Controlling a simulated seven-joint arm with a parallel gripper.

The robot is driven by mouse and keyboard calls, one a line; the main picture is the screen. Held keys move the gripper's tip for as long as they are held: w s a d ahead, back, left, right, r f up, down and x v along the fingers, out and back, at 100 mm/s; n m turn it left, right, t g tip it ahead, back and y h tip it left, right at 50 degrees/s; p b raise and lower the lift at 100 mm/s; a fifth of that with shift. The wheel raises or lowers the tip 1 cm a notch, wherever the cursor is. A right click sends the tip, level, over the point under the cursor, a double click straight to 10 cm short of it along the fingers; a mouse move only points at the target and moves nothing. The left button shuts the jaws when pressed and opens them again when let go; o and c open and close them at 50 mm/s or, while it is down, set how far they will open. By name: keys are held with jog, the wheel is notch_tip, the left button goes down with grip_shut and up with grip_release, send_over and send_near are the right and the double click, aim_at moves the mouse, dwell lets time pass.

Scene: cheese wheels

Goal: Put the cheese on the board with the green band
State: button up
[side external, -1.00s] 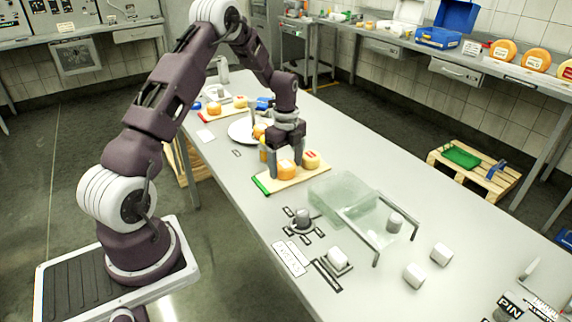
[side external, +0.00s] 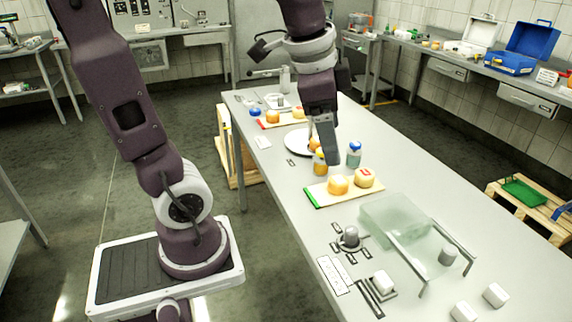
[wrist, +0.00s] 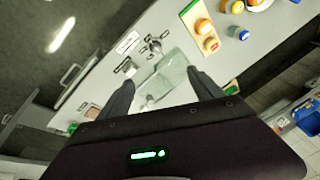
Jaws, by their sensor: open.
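The board with the green band (side external: 314,198) lies on the table, its green end towards the front left. Two orange cheese wheels rest on it: one nearer the green band (side external: 338,185) and one with a red-marked top (side external: 364,178). The same board shows in the wrist view (wrist: 199,15), with the red-marked cheese (wrist: 211,44) and the other cheese (wrist: 203,27). My gripper (side external: 326,146) is raised above the table behind that board, fingers apart and empty. Its fingers also show in the wrist view (wrist: 160,92). It partly hides a plate (side external: 296,142) and something orange there.
A yellow jar (side external: 320,163) and a blue-lidded jar (side external: 354,154) stand behind the board. A red-banded board (side external: 260,126) with orange cheeses is farther back. A translucent greenish block (side external: 392,219), a metal frame and small white blocks occupy the front right.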

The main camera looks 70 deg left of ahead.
jog(key=s+d+f+n+t, duration=0.1)
jog(key=s+d+n, duration=0.1)
jog(key=s, duration=0.3)
jog(key=s+d+f+n, duration=0.1)
jog(key=s+d+n, duration=0.1)
jog(key=s, duration=0.3)
jog(key=shift+s+d+n+t+h, duration=0.25)
jog(key=shift+s+n+t+h, duration=0.15)
jog(key=shift+n, duration=0.4)
jog(key=shift+c, duration=0.2)
